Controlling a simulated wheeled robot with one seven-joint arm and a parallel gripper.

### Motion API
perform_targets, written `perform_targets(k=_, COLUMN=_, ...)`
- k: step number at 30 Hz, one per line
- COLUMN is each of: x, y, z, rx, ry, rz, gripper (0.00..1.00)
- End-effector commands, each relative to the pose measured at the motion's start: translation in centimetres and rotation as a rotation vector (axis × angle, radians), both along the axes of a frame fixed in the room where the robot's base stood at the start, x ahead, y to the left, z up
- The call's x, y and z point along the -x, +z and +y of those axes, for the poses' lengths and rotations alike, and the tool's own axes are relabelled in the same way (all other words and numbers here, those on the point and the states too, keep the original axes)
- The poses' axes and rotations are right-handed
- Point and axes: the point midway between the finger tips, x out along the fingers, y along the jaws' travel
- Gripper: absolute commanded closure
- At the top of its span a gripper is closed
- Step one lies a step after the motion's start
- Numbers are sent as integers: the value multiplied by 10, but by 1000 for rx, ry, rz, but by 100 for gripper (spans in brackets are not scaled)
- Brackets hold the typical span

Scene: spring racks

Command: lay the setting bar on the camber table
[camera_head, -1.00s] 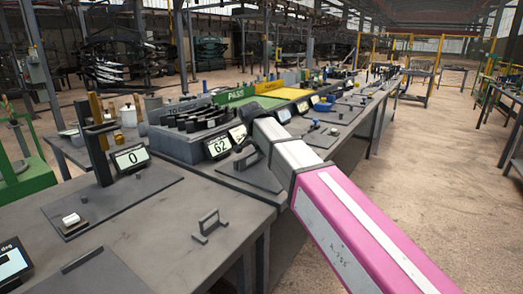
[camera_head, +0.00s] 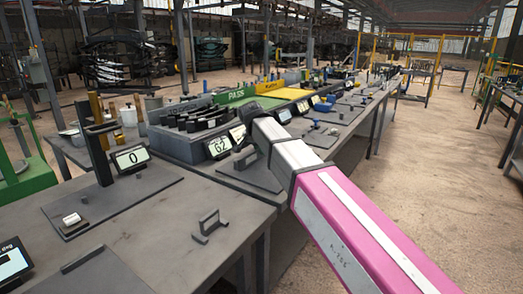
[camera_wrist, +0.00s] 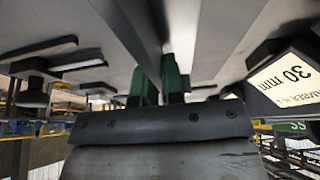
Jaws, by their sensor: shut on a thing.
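My gripper (camera_wrist: 158,85) shows in the wrist view with two green fingers, shut on a long dark grey bar that looks like the setting bar (camera_wrist: 135,25). The bar runs from the fingers to the top edge; its far end is out of view. A card reading "30 mm" with part of the word camber (camera_wrist: 285,80) is at the right. In the head view my arm reaches to a flat plate (camera_head: 262,180) beside a display reading 62 (camera_head: 219,146); this may be the camber table. The gripper and bar are hidden there behind my arm.
The near bench holds a plate (camera_head: 140,205) with a post and a display reading 0 (camera_head: 130,158), plus a small handled bracket (camera_head: 209,226). Behind stand a grey rack (camera_head: 185,145) of dark pieces, a green PASS bin (camera_head: 235,95) and a yellow bin (camera_head: 270,87).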

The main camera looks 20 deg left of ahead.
Motion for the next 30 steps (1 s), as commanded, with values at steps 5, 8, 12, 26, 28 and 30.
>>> perform_targets(k=5, x=-1, y=1, z=2, rx=1, ry=0, rz=-2, gripper=100)
perform_targets(k=8, x=-1, y=1, z=3, rx=0, ry=0, rz=-1, gripper=100)
perform_targets(k=12, x=-2, y=1, z=5, rx=0, ry=0, rz=-1, gripper=100)
perform_targets(k=26, x=-3, y=1, z=10, rx=1, ry=0, rz=-2, gripper=100)
perform_targets(k=28, x=-4, y=1, z=11, rx=0, ry=0, rz=-1, gripper=100)
perform_targets(k=30, x=-3, y=1, z=10, rx=-1, ry=0, rz=-1, gripper=100)
